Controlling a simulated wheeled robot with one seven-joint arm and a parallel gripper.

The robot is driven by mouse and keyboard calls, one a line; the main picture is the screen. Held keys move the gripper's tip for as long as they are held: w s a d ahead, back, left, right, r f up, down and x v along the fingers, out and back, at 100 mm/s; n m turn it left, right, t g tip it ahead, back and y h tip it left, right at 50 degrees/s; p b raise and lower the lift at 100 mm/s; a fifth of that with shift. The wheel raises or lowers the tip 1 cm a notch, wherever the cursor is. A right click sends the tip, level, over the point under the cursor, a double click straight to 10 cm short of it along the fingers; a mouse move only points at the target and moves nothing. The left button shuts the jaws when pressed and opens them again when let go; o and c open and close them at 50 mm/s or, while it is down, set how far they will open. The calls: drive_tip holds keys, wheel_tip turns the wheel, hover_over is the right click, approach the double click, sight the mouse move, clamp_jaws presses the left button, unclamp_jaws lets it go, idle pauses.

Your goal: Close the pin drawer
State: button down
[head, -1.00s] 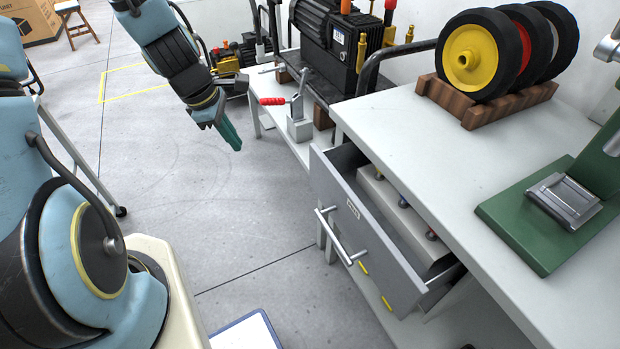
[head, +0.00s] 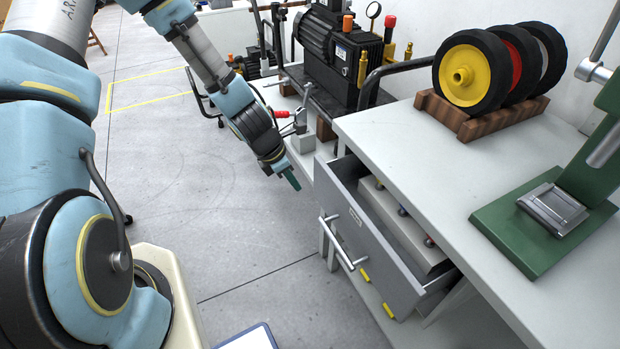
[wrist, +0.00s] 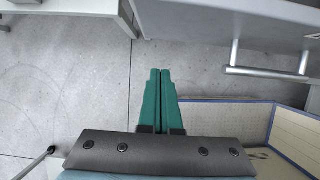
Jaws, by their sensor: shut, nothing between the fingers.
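The pin drawer (head: 352,225) is a grey drawer under the white workbench, standing open. A silver bar handle (head: 344,243) runs across its front, and a grey block with coloured knobs lies inside. In the wrist view the handle (wrist: 265,72) is at the right, below the grey drawer front (wrist: 200,18). My gripper (head: 294,183) is shut and empty, with green fingers. It hangs to the left of the drawer's far end, apart from it. In the wrist view the fingertips (wrist: 160,72) point at the floor, left of the handle.
The workbench (head: 400,140) bears wheels on a wooden rack (head: 475,122) and a green press (head: 540,220). A lower bench with a pump (head: 340,60) and a red-handled clamp (head: 283,114) stands behind my gripper.

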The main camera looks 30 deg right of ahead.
drive_tip(key=shift+s+d+f+p, duration=0.1)
drive_tip(key=shift+d+f+p, duration=0.25)
drive_tip(key=shift+d, duration=0.4)
drive_tip(key=shift+w+d+f+p, duration=0.1)
drive_tip(key=shift+d+f+p, duration=0.2)
drive_tip(key=shift+d, duration=0.5)
drive_tip(key=shift+s+d+f+p, duration=0.1)
drive_tip(key=shift+d+f+p, duration=0.1)
drive_tip(key=shift+d+p, duration=0.4)
drive_tip(key=shift+d, duration=0.15)
